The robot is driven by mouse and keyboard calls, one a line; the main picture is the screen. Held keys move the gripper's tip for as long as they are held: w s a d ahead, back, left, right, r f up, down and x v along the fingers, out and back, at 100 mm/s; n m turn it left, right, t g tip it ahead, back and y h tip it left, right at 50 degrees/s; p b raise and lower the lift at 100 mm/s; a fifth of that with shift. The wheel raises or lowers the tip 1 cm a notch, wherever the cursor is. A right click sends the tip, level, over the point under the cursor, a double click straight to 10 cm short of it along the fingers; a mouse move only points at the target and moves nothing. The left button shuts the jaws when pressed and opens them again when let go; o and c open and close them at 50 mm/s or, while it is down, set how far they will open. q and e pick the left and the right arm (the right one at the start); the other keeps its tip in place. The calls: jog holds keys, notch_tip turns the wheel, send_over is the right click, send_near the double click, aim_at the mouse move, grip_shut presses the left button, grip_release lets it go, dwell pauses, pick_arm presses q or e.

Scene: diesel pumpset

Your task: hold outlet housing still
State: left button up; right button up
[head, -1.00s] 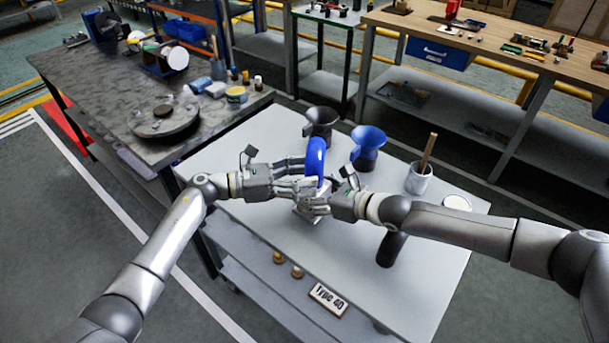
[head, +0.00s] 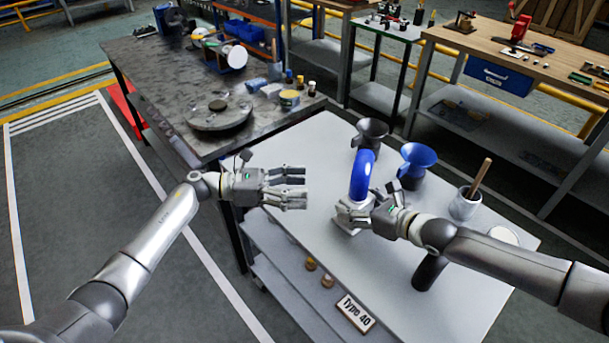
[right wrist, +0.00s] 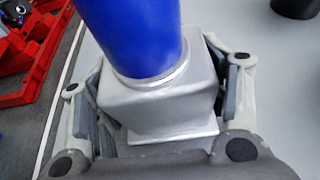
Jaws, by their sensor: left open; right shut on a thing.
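The outlet housing (head: 361,176) has a curved blue pipe on a silver-grey square base and stands upright on the grey-white table (head: 310,160). In the right wrist view its blue pipe (right wrist: 133,32) rises from the boxy metal base (right wrist: 160,105). My right gripper (head: 352,213) is shut on the base, with fingers on both sides of it. Its fingers hide part of the base in the head view. My left gripper (head: 306,188) is open and empty, apart from the housing and to its left, near the table's left edge.
A dark funnel (head: 370,134) and a blue funnel (head: 417,160) stand behind the housing. A white cup with a wooden handle (head: 466,203) is at right.

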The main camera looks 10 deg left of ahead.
jog(key=o, duration=1.5)
